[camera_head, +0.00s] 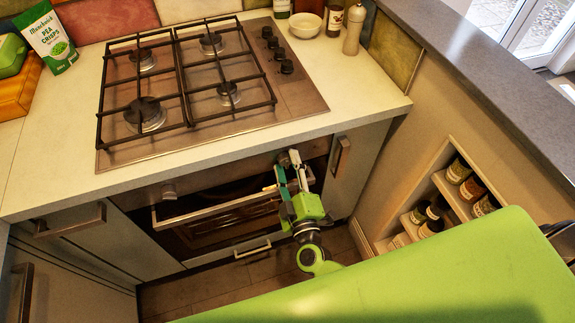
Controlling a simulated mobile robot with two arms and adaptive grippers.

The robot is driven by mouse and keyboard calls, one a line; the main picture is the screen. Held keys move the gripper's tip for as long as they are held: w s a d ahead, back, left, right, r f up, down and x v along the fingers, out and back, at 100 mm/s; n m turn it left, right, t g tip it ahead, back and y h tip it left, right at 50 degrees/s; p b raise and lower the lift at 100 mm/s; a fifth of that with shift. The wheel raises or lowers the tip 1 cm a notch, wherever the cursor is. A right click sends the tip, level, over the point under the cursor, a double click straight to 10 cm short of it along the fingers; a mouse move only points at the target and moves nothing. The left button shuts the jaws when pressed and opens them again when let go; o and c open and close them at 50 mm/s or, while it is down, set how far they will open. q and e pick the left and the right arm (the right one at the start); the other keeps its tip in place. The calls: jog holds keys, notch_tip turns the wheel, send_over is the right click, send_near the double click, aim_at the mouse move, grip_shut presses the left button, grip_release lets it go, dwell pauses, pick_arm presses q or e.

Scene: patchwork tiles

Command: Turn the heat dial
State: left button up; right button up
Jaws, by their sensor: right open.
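The oven front sits under the worktop, with one dial (169,190) at the left of its control panel. A second dial (283,159) is at the panel's right, partly hidden by my right gripper. My right gripper (290,168) is open, its fingertips up at this right dial, one finger to each side as far as I can see. I cannot tell whether they touch it. Several black knobs (276,53) stand in a row on the hob's right side. My left gripper is not in view.
The gas hob (300,103) with black grates is set in the pale worktop (345,85). The oven door handle (222,207) juts out below the panel. A cabinet handle (342,154) is right of the gripper. A spice shelf (438,188) is in the right wall.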

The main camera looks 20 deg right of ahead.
jog(key=c, duration=1.1)
